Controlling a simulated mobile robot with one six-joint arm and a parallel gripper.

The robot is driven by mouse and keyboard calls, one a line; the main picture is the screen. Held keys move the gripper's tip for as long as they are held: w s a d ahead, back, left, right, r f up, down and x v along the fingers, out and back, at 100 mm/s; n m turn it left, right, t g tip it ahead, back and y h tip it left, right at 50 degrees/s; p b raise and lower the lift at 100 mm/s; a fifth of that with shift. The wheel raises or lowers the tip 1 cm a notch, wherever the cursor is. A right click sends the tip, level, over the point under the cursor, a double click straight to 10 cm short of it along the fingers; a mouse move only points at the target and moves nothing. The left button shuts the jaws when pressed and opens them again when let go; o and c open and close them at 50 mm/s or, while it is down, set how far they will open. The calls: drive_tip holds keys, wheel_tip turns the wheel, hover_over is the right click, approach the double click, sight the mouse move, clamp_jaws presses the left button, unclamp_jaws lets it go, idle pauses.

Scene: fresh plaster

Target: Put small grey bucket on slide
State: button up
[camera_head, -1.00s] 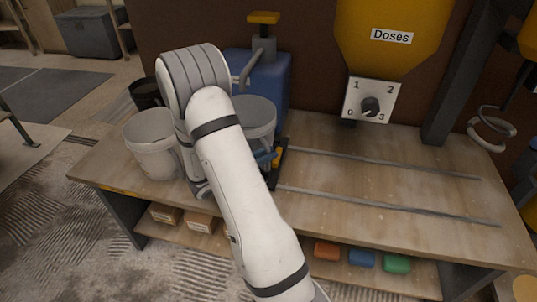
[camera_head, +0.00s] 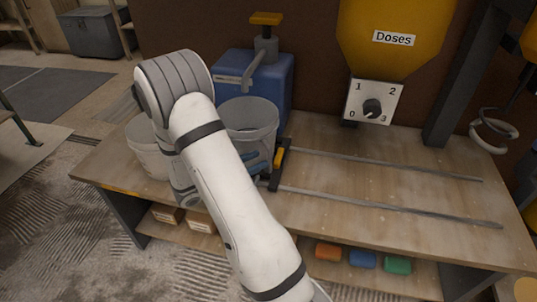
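A light grey bucket (camera_head: 250,120) stands upright on the bench, left of the rails. Its lower left is behind my arm. The slide (camera_head: 279,165), a dark carriage with a yellow part, shows at the bucket's lower right, at the left end of the rails; blue parts (camera_head: 254,163) lie in front of the bucket. I cannot tell whether the bucket rests on the slide. A second pale bucket (camera_head: 147,160) stands at the bench's left, partly covered by my arm. My gripper is hidden by my arm.
Two rails (camera_head: 390,207) run right along a clear bench top (camera_head: 400,180). A blue tank (camera_head: 270,85) with a yellow-handled pump stands behind the bucket. A yellow hopper (camera_head: 395,35) with a dose dial (camera_head: 373,107) hangs over the rails. Boxes and coloured blocks lie on the lower shelf.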

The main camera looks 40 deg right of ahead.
drive_tip(key=a, duration=0.7)
drive_tip(key=s+a+r+m+g+y, duration=0.2)
drive_tip(key=s+r+m+g+y, duration=0.25)
drive_tip(key=s+m+y, duration=0.45)
drive_tip(key=s+a+r+m+t+y, duration=0.6)
drive_tip(key=a+m+t+y, duration=0.1)
drive_tip(key=a+m+y, duration=0.1)
drive_tip(key=shift+s+a+y, duration=0.2)
drive_tip(key=shift+a+y, duration=0.3)
drive_tip(key=shift+a, duration=0.1)
drive_tip(key=shift+r, duration=0.1)
